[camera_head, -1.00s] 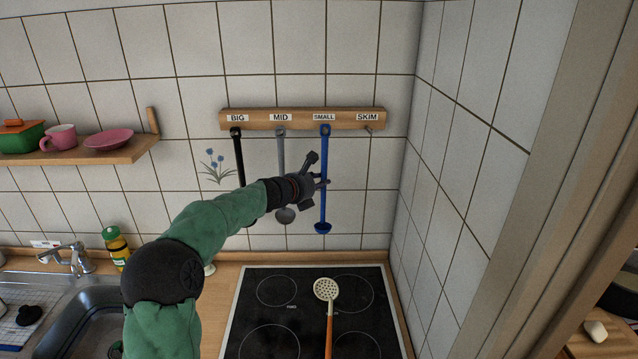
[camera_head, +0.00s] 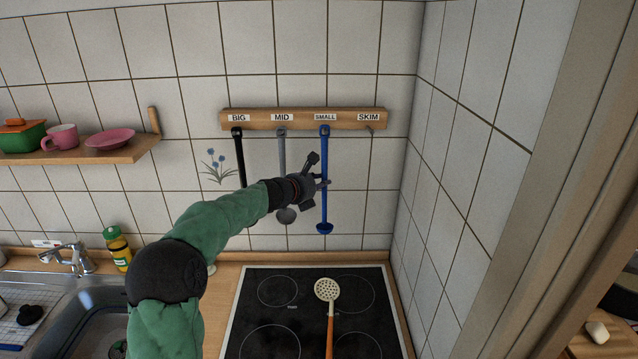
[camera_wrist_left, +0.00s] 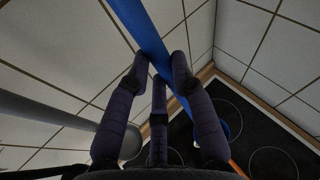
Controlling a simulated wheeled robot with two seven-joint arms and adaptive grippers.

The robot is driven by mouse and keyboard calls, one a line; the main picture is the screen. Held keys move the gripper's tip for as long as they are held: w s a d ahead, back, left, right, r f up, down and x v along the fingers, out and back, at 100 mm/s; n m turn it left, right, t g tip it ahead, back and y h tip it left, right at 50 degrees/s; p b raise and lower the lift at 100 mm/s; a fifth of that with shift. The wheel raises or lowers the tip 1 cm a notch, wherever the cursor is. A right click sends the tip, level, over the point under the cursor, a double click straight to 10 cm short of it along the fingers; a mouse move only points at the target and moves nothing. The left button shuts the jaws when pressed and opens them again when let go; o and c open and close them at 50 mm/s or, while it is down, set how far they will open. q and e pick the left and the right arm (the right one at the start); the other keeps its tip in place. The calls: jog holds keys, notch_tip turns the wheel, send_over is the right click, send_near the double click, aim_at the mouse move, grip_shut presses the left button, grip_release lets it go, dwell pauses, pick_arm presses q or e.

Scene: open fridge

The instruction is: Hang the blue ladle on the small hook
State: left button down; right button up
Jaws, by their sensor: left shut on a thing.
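The blue ladle (camera_head: 324,205) hangs upright against the tiled wall, its top end at the SMALL position of the wooden hook rail (camera_head: 302,119). The small hook itself is hidden behind the ladle's top, so I cannot tell whether the ladle's eye is around it. My left gripper (camera_head: 320,184) is shut on the handle of the blue ladle at mid-height. In the left wrist view the blue handle (camera_wrist_left: 142,28) runs between the fingers, with the bowl lower right. My right gripper is in neither view.
A black ladle (camera_head: 238,155) hangs at BIG and a grey ladle (camera_head: 281,150) at MID, close behind my arm. The SKIM hook (camera_head: 370,128) is empty. An orange-handled skimmer (camera_head: 327,290) lies on the black hob (camera_head: 262,310). A shelf (camera_head: 95,154) is at left.

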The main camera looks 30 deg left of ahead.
pick_arm(q)
jog(key=shift+f, duration=0.15)
dwell(0.3)
jog(key=shift+d, duration=0.25)
jog(key=c, duration=1)
grip_release()
jog(key=shift+w, duration=0.1)
jog(key=d+b+v, duration=0.1)
jog(key=v, duration=0.6)
jog(key=shift+s+d+f, duration=0.2)
jog(key=shift+s+d, duration=0.15)
dwell(0.7)
